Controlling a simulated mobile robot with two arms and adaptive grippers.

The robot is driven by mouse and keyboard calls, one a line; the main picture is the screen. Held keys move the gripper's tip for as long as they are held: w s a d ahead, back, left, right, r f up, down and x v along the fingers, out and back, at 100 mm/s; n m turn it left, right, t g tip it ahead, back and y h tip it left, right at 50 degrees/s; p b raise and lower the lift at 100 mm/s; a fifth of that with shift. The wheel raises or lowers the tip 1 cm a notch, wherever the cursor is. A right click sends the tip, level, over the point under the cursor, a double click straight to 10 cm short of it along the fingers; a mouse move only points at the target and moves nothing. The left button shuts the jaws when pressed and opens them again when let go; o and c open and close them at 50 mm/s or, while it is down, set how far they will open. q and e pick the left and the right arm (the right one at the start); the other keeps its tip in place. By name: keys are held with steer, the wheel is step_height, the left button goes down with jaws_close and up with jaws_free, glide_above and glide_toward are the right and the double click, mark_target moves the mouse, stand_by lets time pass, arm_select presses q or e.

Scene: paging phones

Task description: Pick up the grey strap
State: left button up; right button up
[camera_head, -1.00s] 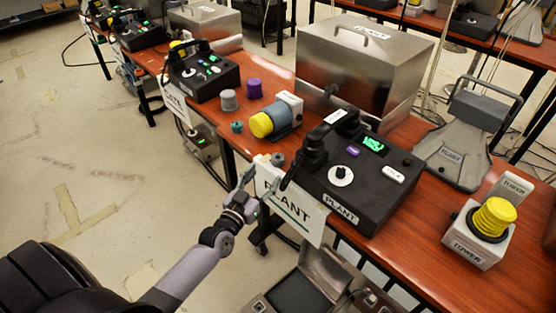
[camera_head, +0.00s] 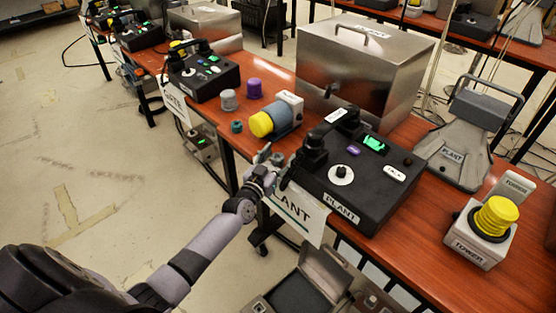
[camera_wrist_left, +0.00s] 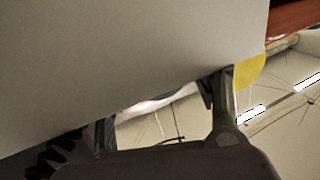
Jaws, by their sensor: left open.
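I cannot make out a thing that is clearly the grey strap in the head view. A small grey-teal piece (camera_head: 277,158) shows at the table's near edge, just beyond my left gripper (camera_head: 271,168); its shape is too small to tell. My left gripper is open, beside the black PLANT phone box (camera_head: 365,205) and above the white PLANT sign (camera_head: 300,222). In the left wrist view its two fingers (camera_wrist_left: 165,118) are apart. A broad plain grey surface (camera_wrist_left: 120,65) fills the upper left there, close to the camera; I cannot tell what it is. My right gripper is not in view.
On the red-brown table (camera_head: 425,235) stand a blue-grey device with a yellow end (camera_head: 277,118), grey (camera_head: 229,100) and purple (camera_head: 254,89) cylinders, a steel box (camera_head: 365,70), a grey horn (camera_head: 458,145) and a yellow TOWER button (camera_head: 495,215). An open case (camera_head: 310,285) is below.

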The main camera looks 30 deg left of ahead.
arm_select(q)
steer(key=shift+c, duration=0.2)
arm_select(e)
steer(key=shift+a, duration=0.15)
arm_select(q)
steer(key=shift+c, duration=1.4)
steer(key=c, duration=0.6)
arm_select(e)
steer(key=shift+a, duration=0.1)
arm_select(q)
steer(key=shift+r, duration=0.1)
